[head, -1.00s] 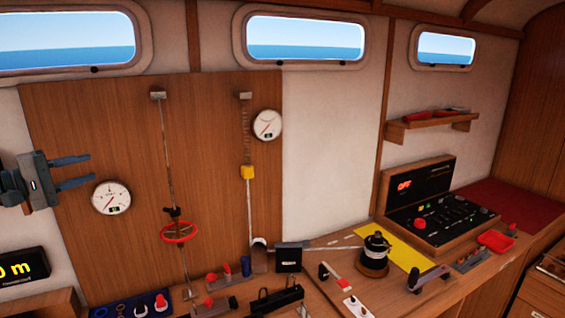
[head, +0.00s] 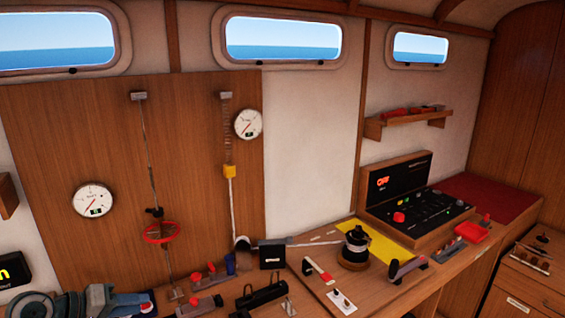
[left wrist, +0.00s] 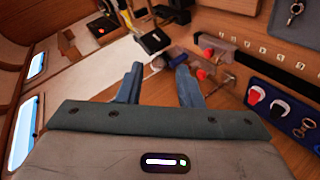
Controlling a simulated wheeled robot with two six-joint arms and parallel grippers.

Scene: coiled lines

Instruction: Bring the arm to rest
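My left gripper (head: 138,303) is low in the bottom left corner of the head view, above the bench and in front of the wooden panel. In the left wrist view, its two blue-grey fingers (left wrist: 160,84) stand apart with nothing held between them. Part of the arm is cut off by the frame's lower edge. My right gripper is in neither view.
A blue tray (left wrist: 285,108) with small fittings lies close to the left gripper. Red-handled clamps (head: 200,305), a black block (head: 272,254) and a winch (head: 355,248) stand on the bench. A red ring (head: 162,233) hangs on the panel's line.

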